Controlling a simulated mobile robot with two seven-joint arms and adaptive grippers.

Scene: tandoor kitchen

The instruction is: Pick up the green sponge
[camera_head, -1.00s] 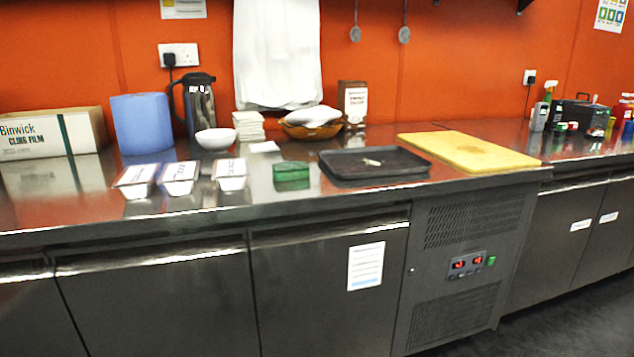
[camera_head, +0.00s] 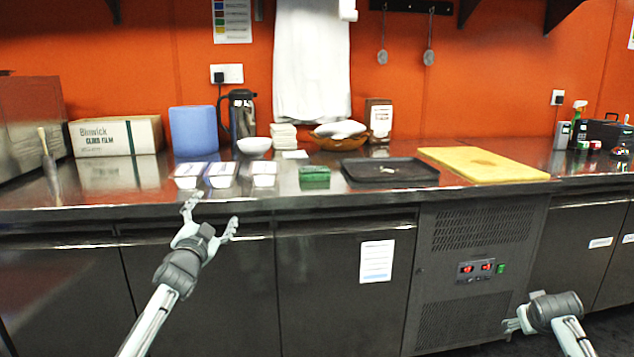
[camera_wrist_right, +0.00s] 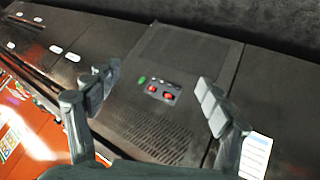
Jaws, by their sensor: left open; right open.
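The green sponge (camera_head: 314,174) lies on the steel counter (camera_head: 290,200) in the head view, between the white-lidded tubs and the black tray. My left gripper (camera_head: 209,213) is open and empty, in front of the counter's edge, to the left of the sponge and apart from it. My right gripper (camera_head: 512,318) is low at the bottom right in the head view, in front of the cabinets. In the right wrist view its fingers (camera_wrist_right: 155,92) are spread and empty, with the cabinet fronts beyond. The sponge does not show in that view.
White-lidded tubs (camera_head: 222,174) stand left of the sponge. A black tray (camera_head: 390,172) and a yellow board (camera_head: 482,164) lie to its right. A bowl (camera_head: 254,145), a stack of white items (camera_head: 284,136) and a wooden bowl (camera_head: 340,141) stand behind.

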